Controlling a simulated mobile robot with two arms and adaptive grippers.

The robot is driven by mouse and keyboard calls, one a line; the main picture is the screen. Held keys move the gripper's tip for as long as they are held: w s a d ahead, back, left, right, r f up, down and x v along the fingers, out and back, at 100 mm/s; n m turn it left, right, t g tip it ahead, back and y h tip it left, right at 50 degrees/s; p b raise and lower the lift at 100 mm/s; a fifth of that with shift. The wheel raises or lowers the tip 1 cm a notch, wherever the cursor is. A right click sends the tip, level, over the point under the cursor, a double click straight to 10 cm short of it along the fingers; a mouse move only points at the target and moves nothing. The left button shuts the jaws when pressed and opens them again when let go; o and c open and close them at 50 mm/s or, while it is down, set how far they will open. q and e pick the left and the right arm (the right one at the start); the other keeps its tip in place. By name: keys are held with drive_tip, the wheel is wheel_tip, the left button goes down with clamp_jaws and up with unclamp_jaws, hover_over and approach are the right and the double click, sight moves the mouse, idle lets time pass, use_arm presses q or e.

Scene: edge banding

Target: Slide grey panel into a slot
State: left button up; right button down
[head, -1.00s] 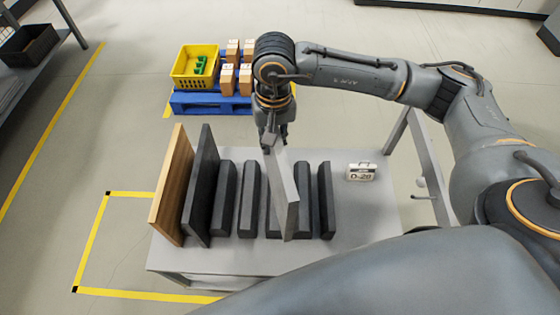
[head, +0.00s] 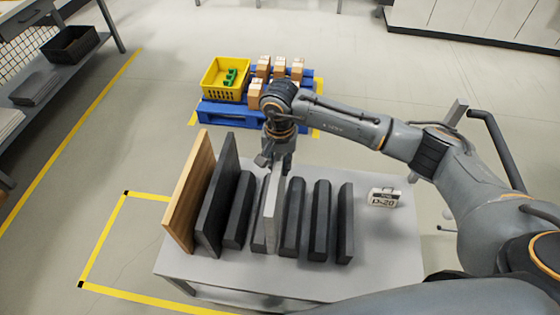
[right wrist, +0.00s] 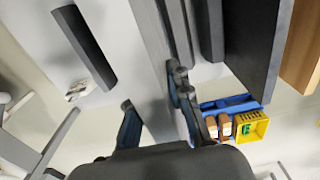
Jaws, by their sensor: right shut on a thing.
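The grey panel (head: 271,215) stands upright on edge among the row of dark blocks on the table. It is between the second dark block (head: 258,232) and the third dark block (head: 291,220), counted from the left, and partly covers the second. I cannot tell whether its lower edge touches the table. My right gripper (head: 278,168) is shut on the panel's far upper end. In the right wrist view the panel (right wrist: 153,40) runs up from the fingers (right wrist: 158,108). My left gripper is not in view.
A wooden panel (head: 190,195) and a dark panel (head: 217,205) stand left of the blocks. A white label box (head: 384,198) sits at the right of the grey table (head: 385,245). A blue pallet (head: 228,117) with a yellow crate (head: 225,85) and cartons lies behind.

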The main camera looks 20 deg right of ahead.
drive_tip(key=shift+f+b, duration=3.5)
drive_tip(key=shift+f, duration=2.15)
drive_tip(key=c, duration=1.2)
unclamp_jaws()
drive_tip(key=shift+o, duration=0.2)
drive_tip(key=shift+s+f, duration=0.1)
drive_tip(key=shift+f, duration=0.05)
wheel_tip(320, 180, up, 12)
drive_tip(key=shift+r, duration=0.15)
